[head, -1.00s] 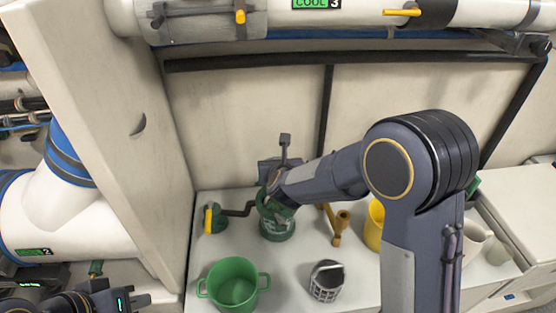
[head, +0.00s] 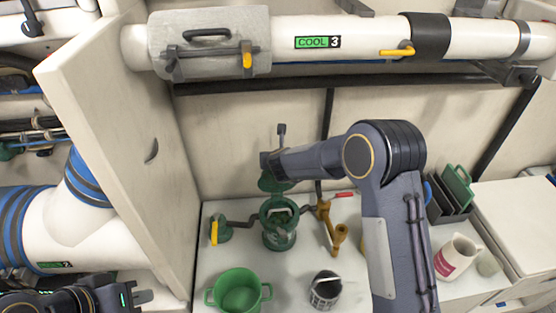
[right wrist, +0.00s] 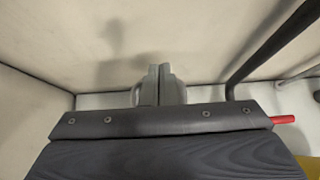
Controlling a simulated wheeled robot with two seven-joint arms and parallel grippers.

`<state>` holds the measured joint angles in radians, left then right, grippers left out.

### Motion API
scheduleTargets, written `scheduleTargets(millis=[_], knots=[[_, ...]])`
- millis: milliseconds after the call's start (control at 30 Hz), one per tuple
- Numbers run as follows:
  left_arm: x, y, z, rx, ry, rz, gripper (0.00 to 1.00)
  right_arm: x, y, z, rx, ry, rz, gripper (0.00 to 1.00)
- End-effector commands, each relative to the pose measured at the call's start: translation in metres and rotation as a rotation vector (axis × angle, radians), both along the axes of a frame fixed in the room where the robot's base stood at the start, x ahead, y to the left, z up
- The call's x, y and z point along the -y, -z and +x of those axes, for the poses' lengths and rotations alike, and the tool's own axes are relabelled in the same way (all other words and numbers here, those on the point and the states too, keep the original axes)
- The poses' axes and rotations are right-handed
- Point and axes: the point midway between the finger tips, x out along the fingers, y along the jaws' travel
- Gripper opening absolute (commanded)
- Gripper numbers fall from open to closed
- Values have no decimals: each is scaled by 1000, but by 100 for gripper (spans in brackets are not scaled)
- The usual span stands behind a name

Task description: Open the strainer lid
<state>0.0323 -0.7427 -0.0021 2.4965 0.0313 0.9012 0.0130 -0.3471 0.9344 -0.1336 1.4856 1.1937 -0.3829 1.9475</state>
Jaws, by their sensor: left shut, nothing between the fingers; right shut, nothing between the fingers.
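The green strainer (head: 279,236) stands on the white counter, its round top open and dark inside. Its green lid (head: 273,183) is tilted up at the back rim. My right gripper (head: 268,165) is just above and behind the lid, partly hidden by its own arm; I cannot tell whether it touches the lid. In the right wrist view my right gripper (right wrist: 158,85) is shut and empty, facing the pale wall; the strainer is not visible there. My left gripper (head: 140,297) is shut and empty at the lower left, away from the strainer.
A green two-handled pot (head: 239,291) and a grey basket (head: 325,288) stand in front. A yellow-handled valve (head: 214,232) is left; an ochre tool (head: 338,236) is right. A white panel (head: 120,130) bounds the left.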

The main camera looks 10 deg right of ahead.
Motion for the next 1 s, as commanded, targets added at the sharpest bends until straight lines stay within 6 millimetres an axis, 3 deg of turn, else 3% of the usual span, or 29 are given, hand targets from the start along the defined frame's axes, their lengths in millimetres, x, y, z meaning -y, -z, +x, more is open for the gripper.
scheduleTargets(millis=[433,1000], knots=[[0,-29,0,0,0,0,0,0,6,22,-99,2,3,0],[0,-35,0,0,0,0,0,0,10,26,-140,-1,-1,0]])
